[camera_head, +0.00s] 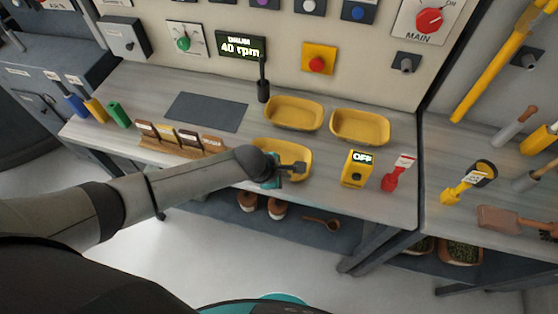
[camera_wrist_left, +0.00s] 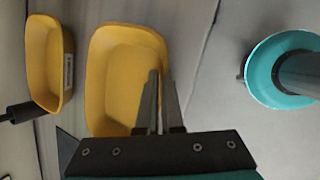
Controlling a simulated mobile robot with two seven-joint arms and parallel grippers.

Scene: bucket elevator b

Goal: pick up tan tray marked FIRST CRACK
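Three yellow-tan trays are on the bench. The nearest tray (camera_head: 266,146) is partly hidden behind my left gripper (camera_head: 291,168); a left tray (camera_head: 293,113) and a right tray (camera_head: 360,126) lie behind it. No FIRST CRACK marking is readable on any of them. In the left wrist view, the near tray (camera_wrist_left: 118,75) sits under my left gripper (camera_wrist_left: 161,78). Its fingers are close together, one on each side of the tray's side wall, and look shut on it. Another tray (camera_wrist_left: 45,60) there has a small unreadable label. My right gripper is not in view.
A wooden rack with brown cards (camera_head: 180,140) is left. A dark upright handle (camera_head: 263,85) stands behind. A grey mat (camera_head: 207,112) lies bare.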

